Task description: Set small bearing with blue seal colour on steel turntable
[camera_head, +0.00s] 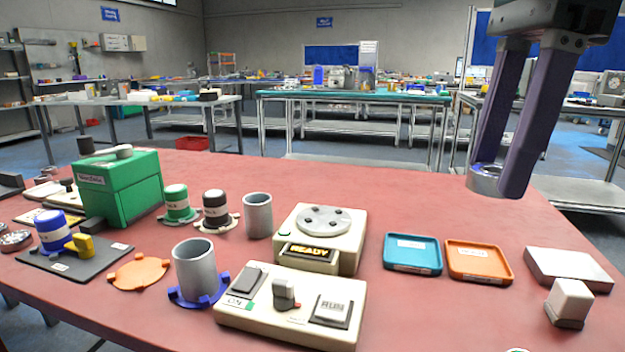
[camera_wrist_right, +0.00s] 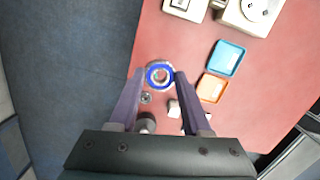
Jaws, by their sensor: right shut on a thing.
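My right gripper (camera_head: 497,178) is shut on a small ring-shaped bearing (camera_head: 484,184) and holds it up in the air, over the right part of the red table. In the right wrist view the bearing (camera_wrist_right: 160,87) shows a blue seal ring inside a steel rim, between the fingertips of the right gripper (camera_wrist_right: 160,76). The steel turntable (camera_head: 323,220) is a grey disc with several dark studs on top of a cream box whose display reads READY. It stands left of the gripper, with nothing on it. My left gripper is in neither view.
A teal tray (camera_head: 412,268) and an orange tray (camera_head: 478,280) lie right of the turntable box. A cream control box (camera_head: 290,322) with a RUN button stands in front. Grey cylinders (camera_head: 258,215) and a green box (camera_head: 120,190) stand to the left.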

